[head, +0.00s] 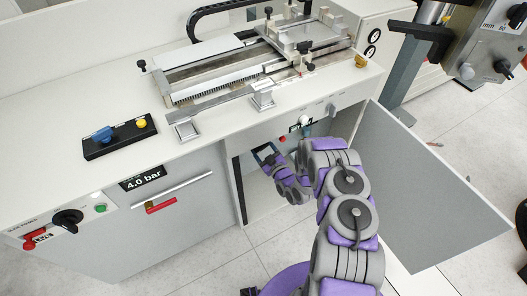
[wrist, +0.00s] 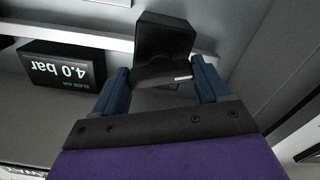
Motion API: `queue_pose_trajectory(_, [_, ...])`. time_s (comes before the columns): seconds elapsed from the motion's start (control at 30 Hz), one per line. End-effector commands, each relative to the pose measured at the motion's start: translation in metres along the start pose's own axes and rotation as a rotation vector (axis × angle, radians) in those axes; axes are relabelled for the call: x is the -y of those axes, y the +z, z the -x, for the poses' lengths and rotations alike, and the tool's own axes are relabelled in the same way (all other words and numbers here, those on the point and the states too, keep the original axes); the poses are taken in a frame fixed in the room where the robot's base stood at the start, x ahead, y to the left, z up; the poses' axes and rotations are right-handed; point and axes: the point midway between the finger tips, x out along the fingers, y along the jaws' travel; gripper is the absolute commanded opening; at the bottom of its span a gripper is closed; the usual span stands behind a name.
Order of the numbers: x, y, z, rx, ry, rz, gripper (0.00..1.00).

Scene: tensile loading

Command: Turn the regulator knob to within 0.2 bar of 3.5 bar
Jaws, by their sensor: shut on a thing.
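The regulator knob (wrist: 165,38) is a black block with a white mark on its near edge, in the upper middle of the wrist view. My gripper (wrist: 161,69) is shut on it, one blue finger on each side. A dark display (wrist: 62,69) left of the knob shows upside down and reads 4.0 bar. In the head view my gripper (head: 265,152) is at the open cabinet bay under the bench, and I cannot make out the knob there.
An open grey door (head: 425,190) stands right of my arm. The bench top (head: 70,110) carries a black button box (head: 120,137) and a slide machine (head: 215,75). A black rotary switch (head: 68,219) is on the front at left. The floor in front is clear.

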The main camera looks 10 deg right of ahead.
Motion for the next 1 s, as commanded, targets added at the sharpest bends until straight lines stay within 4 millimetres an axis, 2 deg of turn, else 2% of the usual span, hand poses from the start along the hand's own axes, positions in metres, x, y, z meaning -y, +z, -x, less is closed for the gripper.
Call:
queue_pose_trajectory(0.33, [0.0007,0.0019,0.0009,0.005,-0.001,0.128,0.44])
queue_pose_trajectory(0.83, [0.0012,0.0018,0.0008,0.005,-0.003,0.147,0.44])
queue_pose_trajectory(0.87, [0.0012,0.0017,0.0008,0.005,-0.003,0.147,0.75])
queue_pose_trajectory(1.0, [0.001,0.0011,0.0007,0.003,-0.002,0.147,0.89])
